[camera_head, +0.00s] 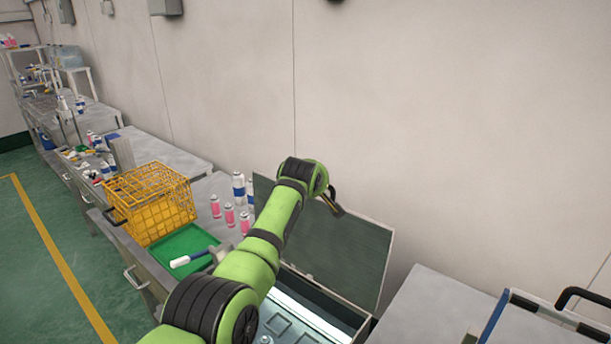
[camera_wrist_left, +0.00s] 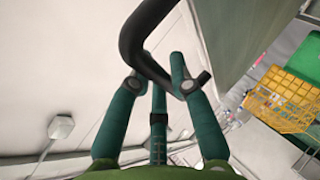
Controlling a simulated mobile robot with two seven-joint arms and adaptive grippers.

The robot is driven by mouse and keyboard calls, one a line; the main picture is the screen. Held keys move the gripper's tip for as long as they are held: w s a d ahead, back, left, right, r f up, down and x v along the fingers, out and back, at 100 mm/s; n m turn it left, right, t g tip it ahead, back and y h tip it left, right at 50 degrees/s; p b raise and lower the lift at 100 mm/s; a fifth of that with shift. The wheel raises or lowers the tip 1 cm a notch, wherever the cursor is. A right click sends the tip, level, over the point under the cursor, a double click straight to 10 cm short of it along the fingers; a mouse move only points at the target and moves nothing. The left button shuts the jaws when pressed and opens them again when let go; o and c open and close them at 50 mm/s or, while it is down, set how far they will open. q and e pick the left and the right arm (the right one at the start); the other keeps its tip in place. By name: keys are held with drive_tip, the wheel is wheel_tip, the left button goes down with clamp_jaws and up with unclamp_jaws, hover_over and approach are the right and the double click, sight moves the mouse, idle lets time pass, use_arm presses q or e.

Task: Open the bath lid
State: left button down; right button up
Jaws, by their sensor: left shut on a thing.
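The bath (camera_head: 310,318) stands at the lower middle of the head view, with a light interior and panels inside. Its grey-green lid (camera_head: 355,250) is raised and stands steeply up at the back, near the wall. The lid also fills the upper right of the left wrist view (camera_wrist_left: 225,40). My left gripper (camera_wrist_left: 160,82) is shut on the black lid handle (camera_wrist_left: 135,45), a bent bar between its green fingers. In the head view my green arm crosses in front of the bath and hides part of it and of the lid. My right gripper is not in view.
A yellow basket (camera_head: 152,205) and a green tray (camera_head: 185,243) with a white-handled tool stand left of the bath. Several pink and blue cans (camera_head: 229,214) stand just left of the lid. A grey tabletop (camera_head: 435,305) and a blue-edged cart (camera_head: 545,320) are at right.

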use_arm(q)
drive_tip(key=shift+w+d+f+g, duration=0.15)
drive_tip(key=shift+w+f+g, duration=0.1)
drive_tip(key=shift+f+g, duration=0.05)
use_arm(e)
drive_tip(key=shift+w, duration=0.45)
use_arm(q)
drive_tip(key=shift+s, duration=0.1)
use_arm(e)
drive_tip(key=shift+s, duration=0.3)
use_arm(q)
drive_tip(key=c, duration=1.1)
unclamp_jaws()
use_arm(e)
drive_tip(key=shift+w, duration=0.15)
